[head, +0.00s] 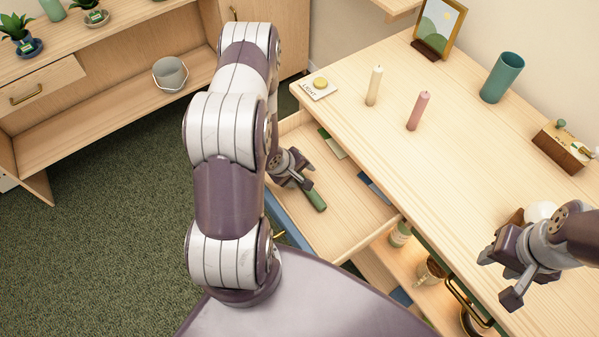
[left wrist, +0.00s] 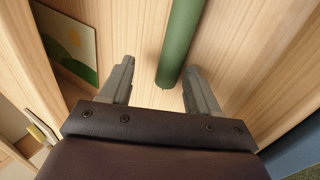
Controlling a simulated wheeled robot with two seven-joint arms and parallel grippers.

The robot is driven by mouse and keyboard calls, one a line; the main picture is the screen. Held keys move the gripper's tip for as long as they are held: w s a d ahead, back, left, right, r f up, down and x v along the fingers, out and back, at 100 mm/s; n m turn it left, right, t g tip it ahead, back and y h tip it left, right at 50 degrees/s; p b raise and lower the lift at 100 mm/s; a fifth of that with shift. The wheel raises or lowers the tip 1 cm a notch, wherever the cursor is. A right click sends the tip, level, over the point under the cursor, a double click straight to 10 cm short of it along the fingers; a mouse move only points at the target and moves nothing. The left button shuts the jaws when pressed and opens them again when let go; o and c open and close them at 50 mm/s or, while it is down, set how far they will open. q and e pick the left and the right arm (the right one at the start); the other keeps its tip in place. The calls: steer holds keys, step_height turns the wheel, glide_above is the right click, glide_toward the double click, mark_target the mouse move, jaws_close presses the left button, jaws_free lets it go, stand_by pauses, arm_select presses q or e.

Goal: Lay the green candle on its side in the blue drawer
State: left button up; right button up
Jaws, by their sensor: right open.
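The green candle (head: 316,200) lies on its side inside the open drawer (head: 345,215), whose blue front (head: 288,222) shows past my left arm. My left gripper (head: 305,172) is down in the drawer at one end of the candle. In the left wrist view the gripper (left wrist: 160,75) is open. The end of the candle (left wrist: 179,45) shows between its fingertips, with gaps on both sides. My right gripper (head: 498,278) is open and empty near the right front of the desk.
On the desk (head: 450,165) stand a cream candle (head: 374,86), a pink candle (head: 418,110), a teal cup (head: 502,77) and a picture frame (head: 439,28). Flat cards (head: 332,143) lie in the drawer. Below it, a lit compartment holds jars (head: 400,234). A shelf with a bucket (head: 170,74) stands left.

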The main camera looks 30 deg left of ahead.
arm_select(q)
steer(key=p+v, duration=0.2)
steer(key=v, duration=1)
steer(key=shift+r, duration=0.3)
steer(key=shift+s+a, duration=0.1)
steer(key=shift+s, duration=0.05)
